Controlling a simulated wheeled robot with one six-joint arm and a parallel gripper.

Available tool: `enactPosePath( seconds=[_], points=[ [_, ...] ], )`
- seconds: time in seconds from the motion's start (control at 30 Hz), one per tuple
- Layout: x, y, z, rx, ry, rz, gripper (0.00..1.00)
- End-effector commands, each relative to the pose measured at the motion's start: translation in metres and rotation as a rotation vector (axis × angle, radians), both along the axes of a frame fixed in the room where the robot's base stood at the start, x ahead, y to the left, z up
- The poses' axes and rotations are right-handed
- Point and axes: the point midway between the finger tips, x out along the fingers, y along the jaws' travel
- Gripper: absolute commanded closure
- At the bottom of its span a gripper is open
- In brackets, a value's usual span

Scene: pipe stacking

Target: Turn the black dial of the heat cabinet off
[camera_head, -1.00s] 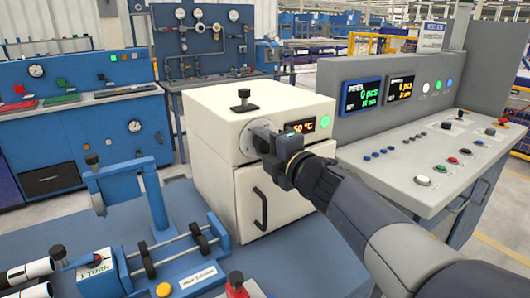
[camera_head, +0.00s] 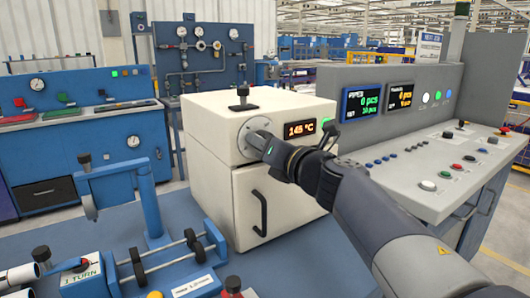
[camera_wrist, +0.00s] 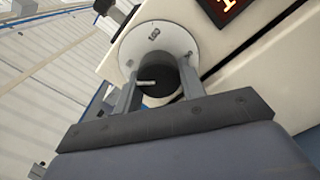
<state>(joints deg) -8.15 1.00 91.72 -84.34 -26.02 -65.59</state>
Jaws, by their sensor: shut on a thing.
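The heat cabinet (camera_head: 205,150) is a cream box with a dark door handle. Its pale round dial plate (camera_head: 246,128) is on the front, left of the orange display (camera_head: 299,130), which reads about 145 °C. My gripper (camera_head: 262,143) reaches the plate from the front right. In the wrist view its two fingers (camera_wrist: 158,88) are shut on the black dial (camera_wrist: 160,90), one on each side. A pale pointer mark shows on the dial. The plate's marking (camera_wrist: 154,33) shows above it. In the head view the fingers largely hide the dial.
A black knob (camera_head: 242,95) stands on top of the cabinet. A grey control console (camera_head: 400,165) with screens and buttons is to the right, behind my arm. A blue bench fixture (camera_head: 150,205) with rollers stands at the left front.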

Motion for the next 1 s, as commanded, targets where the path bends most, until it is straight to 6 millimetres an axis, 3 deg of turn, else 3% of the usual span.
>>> enactPosePath(
  seconds=[1.0],
  points=[
    [0.003, -0.0041, -0.0043, -0.797, -0.537, 0.001, 0.84]
  ],
)
